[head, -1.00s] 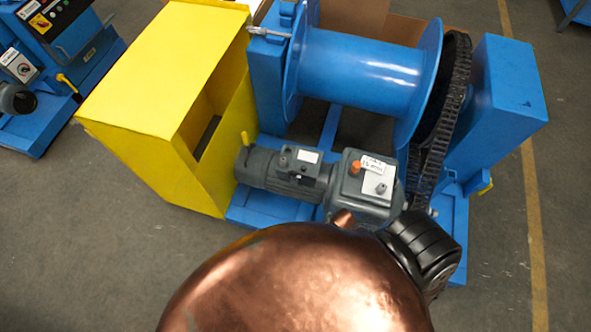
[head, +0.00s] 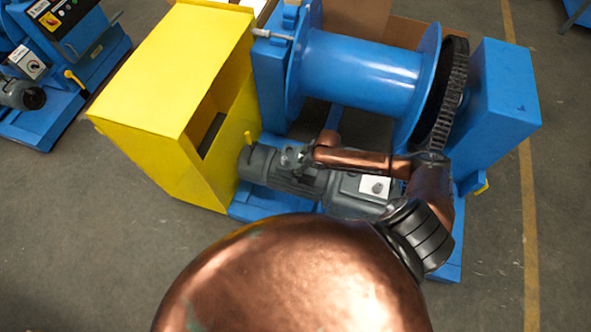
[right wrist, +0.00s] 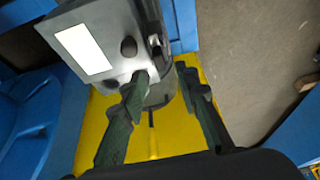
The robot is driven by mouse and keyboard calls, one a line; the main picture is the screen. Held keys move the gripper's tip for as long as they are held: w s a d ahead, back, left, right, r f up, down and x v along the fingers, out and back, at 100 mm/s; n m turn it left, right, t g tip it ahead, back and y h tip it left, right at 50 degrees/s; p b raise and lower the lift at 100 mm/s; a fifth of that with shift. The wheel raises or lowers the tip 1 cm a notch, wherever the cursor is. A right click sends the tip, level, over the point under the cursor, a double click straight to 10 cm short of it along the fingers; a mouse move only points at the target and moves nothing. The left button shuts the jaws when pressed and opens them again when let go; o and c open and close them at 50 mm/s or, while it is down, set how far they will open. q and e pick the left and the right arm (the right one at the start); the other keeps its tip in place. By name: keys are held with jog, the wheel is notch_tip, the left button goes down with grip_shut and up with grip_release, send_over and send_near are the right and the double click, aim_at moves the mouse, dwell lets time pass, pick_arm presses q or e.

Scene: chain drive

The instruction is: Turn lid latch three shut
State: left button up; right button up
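Lid latch three cannot be told apart for sure. In the right wrist view a grey box (right wrist: 98,40) with a white label carries a black knob (right wrist: 128,46) and a small metal fitting (right wrist: 155,42) on its side. My right gripper (right wrist: 161,74) has its two dark fingers spread, with the tips close to the lower edge of this box. Nothing is visibly gripped. My left gripper is out of view.
A yellow cabinet (head: 150,75) with a small yellow handle stands left of the motor. Behind is a blue drum (head: 365,68) with a dark chain wheel (head: 455,75) and a blue post (head: 505,90). The grey gearbox (head: 352,188) sits under my arm. Floor is open at right.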

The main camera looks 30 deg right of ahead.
jog(key=x, duration=0.5)
jog(key=shift+w+f+b, duration=0.15)
jog(key=shift+f+b, duration=0.25)
jog(key=shift+c, duration=0.3)
grip_shut()
